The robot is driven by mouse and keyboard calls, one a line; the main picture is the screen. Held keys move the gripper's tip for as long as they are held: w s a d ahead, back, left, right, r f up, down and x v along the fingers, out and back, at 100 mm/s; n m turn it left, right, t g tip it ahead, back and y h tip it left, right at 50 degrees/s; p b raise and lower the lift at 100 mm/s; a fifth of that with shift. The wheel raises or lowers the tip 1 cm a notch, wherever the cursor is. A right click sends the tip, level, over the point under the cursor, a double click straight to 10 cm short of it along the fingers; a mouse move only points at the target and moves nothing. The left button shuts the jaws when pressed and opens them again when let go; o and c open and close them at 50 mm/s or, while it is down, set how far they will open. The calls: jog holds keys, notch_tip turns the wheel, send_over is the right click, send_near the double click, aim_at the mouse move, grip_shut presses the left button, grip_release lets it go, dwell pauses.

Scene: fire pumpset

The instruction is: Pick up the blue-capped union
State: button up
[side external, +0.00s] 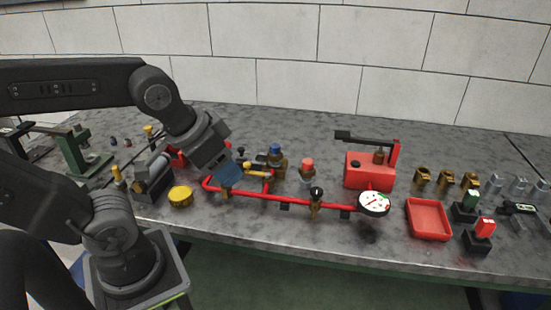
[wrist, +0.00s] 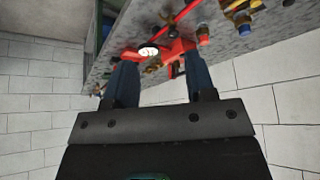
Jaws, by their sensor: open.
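The blue-capped union (side external: 275,161) is a brass fitting with a blue cap. It stands upright on the grey bench behind the red pipe in the side view. It shows near the top right of the wrist view (wrist: 244,26). My gripper (side external: 231,178) is open and empty, with blue fingers, to the left of the union and above the left part of the red pipe. In the wrist view my gripper's fingers (wrist: 160,62) stand apart, and the union lies outside them to the right.
A red pipe (side external: 275,197) with valves and a white gauge (side external: 373,204) runs in front. A red pump box (side external: 369,171) and a red tray (side external: 428,219) are further right. A yellow cap (side external: 181,196) lies left.

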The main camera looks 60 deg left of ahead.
dwell(0.3)
jog(key=o, duration=0.4)
jog(key=shift+o, duration=0.2)
